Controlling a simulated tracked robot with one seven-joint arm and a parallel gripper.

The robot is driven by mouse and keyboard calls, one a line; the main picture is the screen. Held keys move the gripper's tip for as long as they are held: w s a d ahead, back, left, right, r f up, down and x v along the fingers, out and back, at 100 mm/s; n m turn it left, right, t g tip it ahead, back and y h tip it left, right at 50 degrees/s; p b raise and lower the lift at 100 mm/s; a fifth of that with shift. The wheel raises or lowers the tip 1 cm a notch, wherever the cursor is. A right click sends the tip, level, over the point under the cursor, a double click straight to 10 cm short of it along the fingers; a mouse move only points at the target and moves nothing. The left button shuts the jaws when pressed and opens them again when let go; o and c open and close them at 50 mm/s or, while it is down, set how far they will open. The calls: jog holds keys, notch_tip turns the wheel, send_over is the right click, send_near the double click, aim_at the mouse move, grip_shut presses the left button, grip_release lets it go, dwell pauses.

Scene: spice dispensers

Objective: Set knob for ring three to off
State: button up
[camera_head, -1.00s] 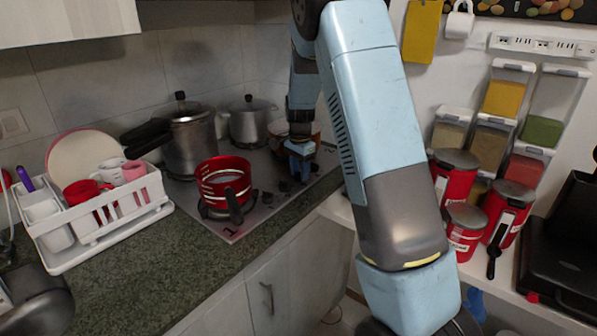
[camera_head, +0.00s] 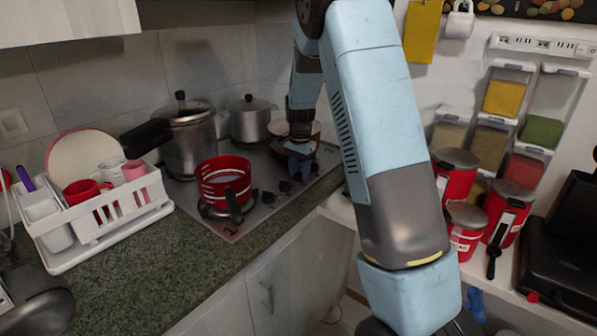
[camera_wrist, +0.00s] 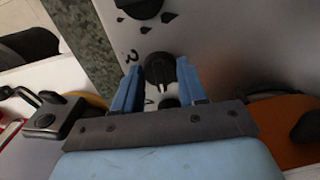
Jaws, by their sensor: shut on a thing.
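My gripper (camera_wrist: 157,88) shows in the wrist view with its two blue fingers shut on a black stove knob (camera_wrist: 160,70), one finger on each side. A printed mark that looks like a 3 (camera_wrist: 131,57) sits on the metal cooktop left of this knob. A second knob (camera_wrist: 140,6) stands at the top edge of the wrist view. Another dark round part (camera_wrist: 169,103) shows between the fingers, nearer the palm. In the head view my gripper (camera_head: 300,165) is low over the front right of the cooktop (camera_head: 236,232), where it hides the gripped knob.
A red pot (camera_head: 223,180) stands on the front left ring. A pressure cooker (camera_head: 188,145) and a steel pot (camera_head: 249,122) stand behind. An orange-brown pot (camera_head: 311,131) is close behind my gripper. A dish rack (camera_head: 95,235) is at left.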

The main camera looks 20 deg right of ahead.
jog(key=n, duration=0.5)
jog(key=shift+d, duration=0.15)
jog(key=n, duration=0.4)
jog(key=shift+n, duration=0.3)
jog(key=n, duration=0.4)
jog(key=shift+n, duration=2.2)
jog(key=o, duration=1.1)
jog(key=shift+c, duration=0.2)
jog(key=shift+r, duration=0.1)
